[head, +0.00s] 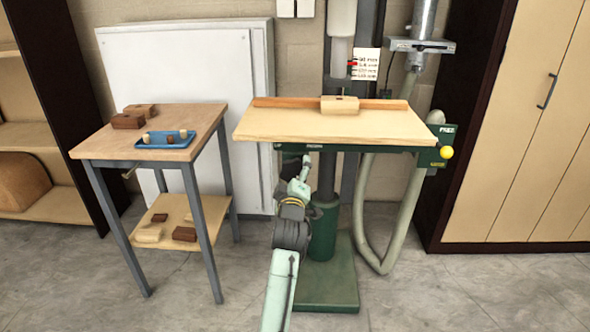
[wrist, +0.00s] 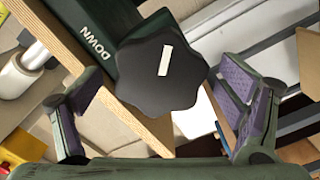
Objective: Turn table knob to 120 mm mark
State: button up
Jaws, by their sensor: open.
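The table knob (wrist: 162,72) is black and lobed, with a white line on its face, and fills the middle of the wrist view. It sits on a dark green housing (wrist: 100,50) marked DOWN, beside the wooden table edge. My gripper (wrist: 158,90) is open, with one finger on each side of the knob and visible gaps between. In the head view my gripper (head: 303,172) is under the front left of the machine table (head: 300,128). The knob cannot be made out there.
A wooden block (head: 340,105) lies on the machine table against a fence (head: 285,102). A side table (head: 190,150) with a blue tray (head: 164,140) and wooden blocks stands left. A grey hose (head: 415,190) hangs right.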

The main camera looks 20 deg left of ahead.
jog(key=shift+w+a, duration=0.2)
jog(key=shift+w, duration=0.5)
jog(key=shift+c, duration=0.5)
jog(key=c, duration=1.1)
jog(key=shift+o, duration=0.2)
jog(key=shift+m, duration=0.3)
